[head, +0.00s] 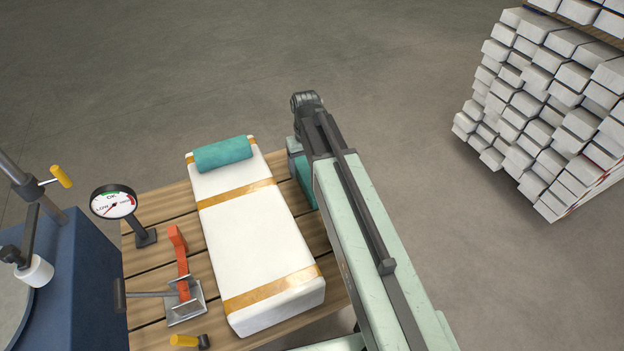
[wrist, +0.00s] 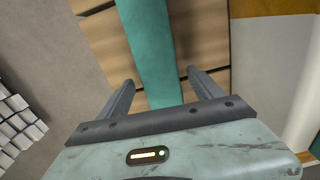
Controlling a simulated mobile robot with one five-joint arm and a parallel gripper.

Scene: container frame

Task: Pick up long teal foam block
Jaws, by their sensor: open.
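The long teal foam block (wrist: 150,45) lies on wooden slats in the wrist view. It runs from the top edge down toward my gripper's palm. My gripper (wrist: 160,78) is open, with one dark finger on each side of the block and visible room at both sides. Whether the fingers are down level with the block I cannot tell. In the head view a teal strip (head: 301,178) shows beside my arm, which hides most of it. My gripper is hidden there.
A white wrapped block (head: 247,232) with orange bands lies left of the strip on the slatted table (head: 160,204). A teal roll (head: 222,154) rests on its far end. A gauge (head: 113,202) and a red-handled clamp (head: 181,262) stand at left. Stacked white bars (head: 550,100) stand far right.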

